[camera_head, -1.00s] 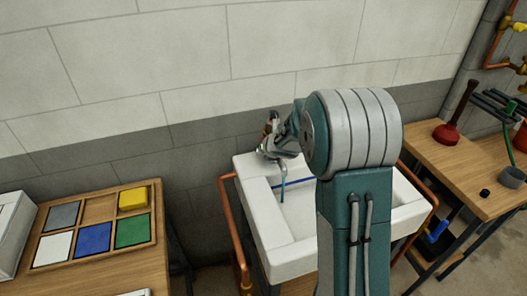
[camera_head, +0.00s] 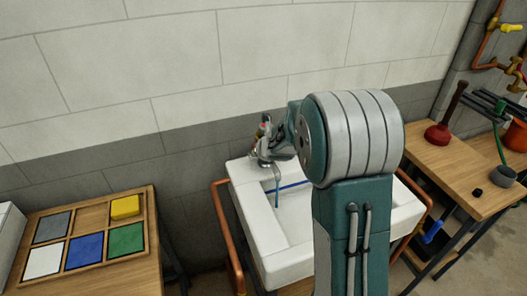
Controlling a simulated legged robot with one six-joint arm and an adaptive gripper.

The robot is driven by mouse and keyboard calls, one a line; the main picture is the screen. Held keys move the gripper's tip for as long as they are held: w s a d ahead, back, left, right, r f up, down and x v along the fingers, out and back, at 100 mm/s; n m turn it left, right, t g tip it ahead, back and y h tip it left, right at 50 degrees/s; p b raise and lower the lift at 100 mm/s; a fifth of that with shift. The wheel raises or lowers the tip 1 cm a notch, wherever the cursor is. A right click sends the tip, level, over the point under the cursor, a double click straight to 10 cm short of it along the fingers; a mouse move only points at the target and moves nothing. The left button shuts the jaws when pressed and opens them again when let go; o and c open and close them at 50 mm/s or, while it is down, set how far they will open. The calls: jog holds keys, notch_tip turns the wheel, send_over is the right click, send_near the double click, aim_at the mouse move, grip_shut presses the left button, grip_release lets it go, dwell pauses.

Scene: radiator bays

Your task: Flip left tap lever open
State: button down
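A white sink (camera_head: 262,222) stands against the wall in the middle of the view, partly hidden behind my arm. At its back left, a metal tap (camera_head: 263,150) with a small red and orange part on top shows beside my gripper (camera_head: 268,145). The lever itself is not clear, and any right tap is hidden.
A wooden bench at left holds a tray (camera_head: 148,240) of coloured tiles. Copper pipes (camera_head: 226,235) run beside the sink.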

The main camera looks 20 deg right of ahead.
jog(key=v, duration=1)
jog(key=shift+s, duration=0.35)
jog(key=shift+d+r, duration=0.1)
